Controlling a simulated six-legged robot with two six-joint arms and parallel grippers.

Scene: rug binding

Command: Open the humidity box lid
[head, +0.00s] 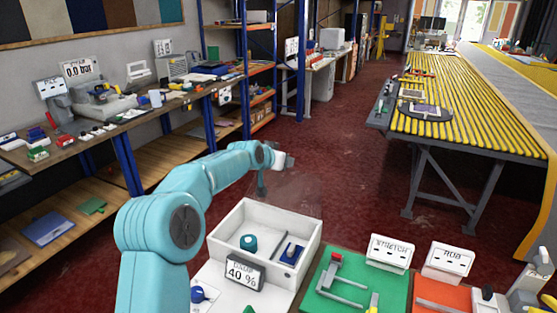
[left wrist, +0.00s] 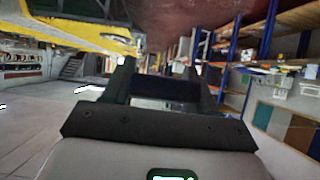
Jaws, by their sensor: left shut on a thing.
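The white humidity box (head: 225,247) stands at the bottom middle of the head view, with a "40 %" display on its front. I see into it: a teal round item (head: 249,242) and a blue item (head: 292,252) lie inside. A faint, clear panel (head: 297,196), apparently the lid, stands raised behind the box's far edge; its outline is hard to make out. My left gripper (head: 262,186) is above that far edge, shut on a dark bar, apparently the lid handle, which shows between the fingers in the left wrist view (left wrist: 165,88).
A green tray (head: 316,299) with a clamp and an orange tray (head: 428,288) lie right of the box, with signs behind them. A cluttered workbench (head: 130,116) runs along the left wall. A yellow slatted table (head: 440,112) is at right. Red floor lies between.

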